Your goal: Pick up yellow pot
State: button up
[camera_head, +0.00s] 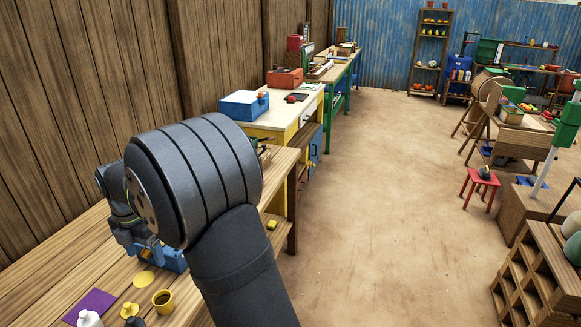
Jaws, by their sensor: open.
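A small yellow pot (163,300) with a dark inside stands upright on the wooden bench (60,262) at the lower left. A flat yellow disc (144,279) lies just behind it, and a small yellow knobbed piece (129,310) is to its left. My gripper (152,244) shows small at the end of my dark arm, above and behind the pot, close to a blue box (168,259). It is open and apart from the pot. My arm hides much of the bench to the right, and the fingertips are hard to make out.
A purple mat (90,306), a white bottle (89,319) and a dark object (135,322) are near the pot. A small yellow block (272,225) lies at the bench's right end. A plank wall (80,90) borders the left. The floor (360,200) is open.

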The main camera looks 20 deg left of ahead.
jog(key=c, duration=0.9)
jog(key=m, duration=1.4)
send_over(164, 314)
notch_tip(164, 314, down, 13)
jog(key=shift+a+f, duration=0.1)
jog(key=shift+f, duration=2.7)
